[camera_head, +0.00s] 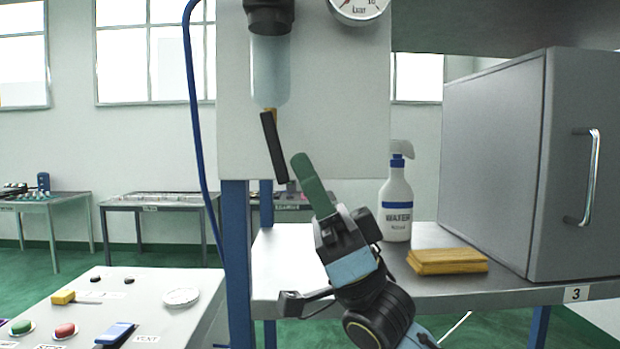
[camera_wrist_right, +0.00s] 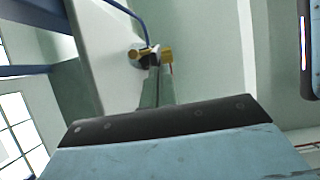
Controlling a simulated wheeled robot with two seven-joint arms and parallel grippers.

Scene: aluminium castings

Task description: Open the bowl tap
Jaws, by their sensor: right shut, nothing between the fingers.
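The clear filter bowl (camera_head: 270,72) hangs under a black head on the grey panel. Its brass tap (camera_head: 269,110) is at the bottom, with a long black lever (camera_head: 274,148) hanging down, tilted with its lower end to the right. The brass fitting also shows in the right wrist view (camera_wrist_right: 150,52), ahead of the fingertips. My right gripper (camera_head: 300,160) has green fingers, shut and empty. Its tips are just right of the lever's lower part; I cannot tell whether they touch it. It also shows in the wrist view (camera_wrist_right: 160,72). My left gripper is not in view.
A blue hose (camera_head: 190,100) runs down left of the panel. A shelf (camera_head: 275,262) holds a spray bottle (camera_head: 396,205), yellow cloths (camera_head: 447,261) and a grey cabinet (camera_head: 500,150). A button console (camera_head: 180,320) stands at lower left. A pressure gauge (camera_head: 358,8) is above.

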